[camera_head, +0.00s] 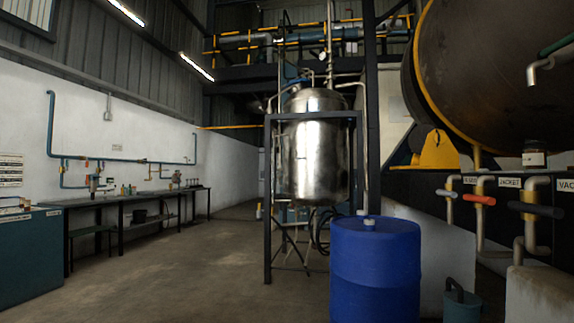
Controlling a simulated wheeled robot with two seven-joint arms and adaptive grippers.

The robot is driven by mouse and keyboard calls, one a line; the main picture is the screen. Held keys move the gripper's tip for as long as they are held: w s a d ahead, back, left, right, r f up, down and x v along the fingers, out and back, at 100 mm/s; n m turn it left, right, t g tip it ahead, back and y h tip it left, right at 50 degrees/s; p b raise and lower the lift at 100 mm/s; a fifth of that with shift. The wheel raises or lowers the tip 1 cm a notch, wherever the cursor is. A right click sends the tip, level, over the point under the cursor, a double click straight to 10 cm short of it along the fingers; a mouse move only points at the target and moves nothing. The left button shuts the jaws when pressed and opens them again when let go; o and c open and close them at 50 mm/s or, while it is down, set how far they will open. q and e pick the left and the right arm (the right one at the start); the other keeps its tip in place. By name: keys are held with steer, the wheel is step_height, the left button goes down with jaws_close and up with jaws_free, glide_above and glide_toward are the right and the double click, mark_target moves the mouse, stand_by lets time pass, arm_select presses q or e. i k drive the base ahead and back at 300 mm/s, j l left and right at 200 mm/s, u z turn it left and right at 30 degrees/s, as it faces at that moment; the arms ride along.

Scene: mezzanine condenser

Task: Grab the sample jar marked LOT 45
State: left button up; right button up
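A small jar (534,153) with a dark lid and a pale label stands upright on the dark ledge at the right, below the large tank. Its label is too small to read, so I cannot tell whether it says LOT 45. Several small bottles and containers (128,190) sit on the dark workbench at the left, too small to make out any marks. Neither of my grippers is in view.
A blue drum (375,270) stands in front, with a teal bucket (462,305) to its right. Pipes with orange (479,199) and dark (535,210) handles stick out below the ledge. A steel vessel (312,150) stands in a frame mid-view. The floor (180,270) at left centre is clear.

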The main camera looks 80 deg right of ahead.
mark_target(536, 153)
steer(key=z, duration=4.35)
